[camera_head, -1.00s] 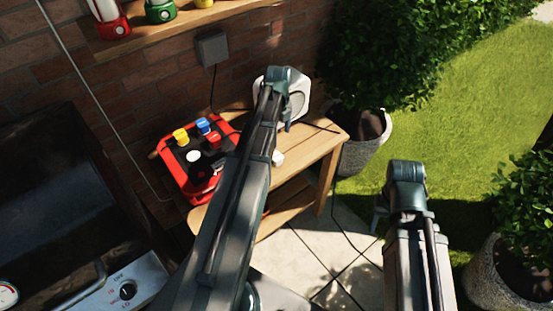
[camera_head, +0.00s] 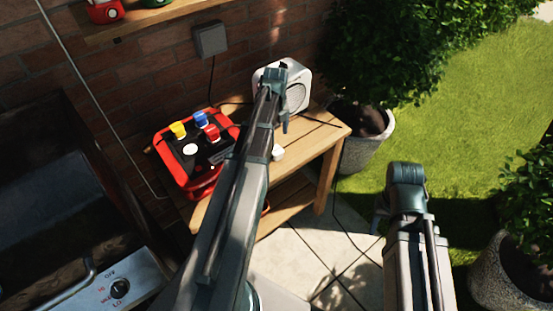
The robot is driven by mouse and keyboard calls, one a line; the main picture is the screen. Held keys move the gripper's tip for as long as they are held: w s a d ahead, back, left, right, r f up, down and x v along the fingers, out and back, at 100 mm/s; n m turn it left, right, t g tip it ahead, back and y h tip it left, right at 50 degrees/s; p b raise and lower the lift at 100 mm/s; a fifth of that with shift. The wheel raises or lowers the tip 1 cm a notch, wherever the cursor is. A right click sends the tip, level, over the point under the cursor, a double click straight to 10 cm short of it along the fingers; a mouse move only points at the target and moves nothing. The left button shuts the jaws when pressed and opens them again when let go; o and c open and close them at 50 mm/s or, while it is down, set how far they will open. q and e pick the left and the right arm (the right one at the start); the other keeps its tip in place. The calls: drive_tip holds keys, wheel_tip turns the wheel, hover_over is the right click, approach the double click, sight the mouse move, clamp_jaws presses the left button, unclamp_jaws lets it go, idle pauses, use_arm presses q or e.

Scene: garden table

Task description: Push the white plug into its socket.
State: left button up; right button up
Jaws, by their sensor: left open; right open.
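A red power box (camera_head: 163,158) with a black top stands on the wooden table. Yellow (camera_head: 178,130), blue (camera_head: 201,118) and red (camera_head: 212,132) plugs stand on its top. A round white socket face (camera_head: 190,149) shows at its front left. A small white piece, which looks like the white plug (camera_head: 278,153), lies on the table right of the box, partly behind my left arm. My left gripper (camera_head: 285,123) is open above the table, in front of the white speaker and beyond the plug in the picture. My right gripper (camera_head: 379,220) is open, off the table's right side.
A white speaker (camera_head: 297,92) stands at the table's back. The wooden table (camera_head: 315,140) has bare room at its right. A grill (camera_head: 120,290) is at the left, a wall box (camera_head: 209,40) above, and planters (camera_head: 366,145) stand right.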

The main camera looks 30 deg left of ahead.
sight(277, 150)
use_arm(q)
wheel_tip(277, 150, down, 4)
drive_tip(key=b, duration=0.3)
drive_tip(key=shift+r, duration=0.1)
drive_tip(key=f+b, duration=0.5)
drive_tip(key=shift+s+d+f, duration=0.15)
drive_tip(key=shift+d+f, duration=0.05)
drive_tip(key=shift+d, duration=0.1)
drive_tip(key=shift+r, duration=0.15)
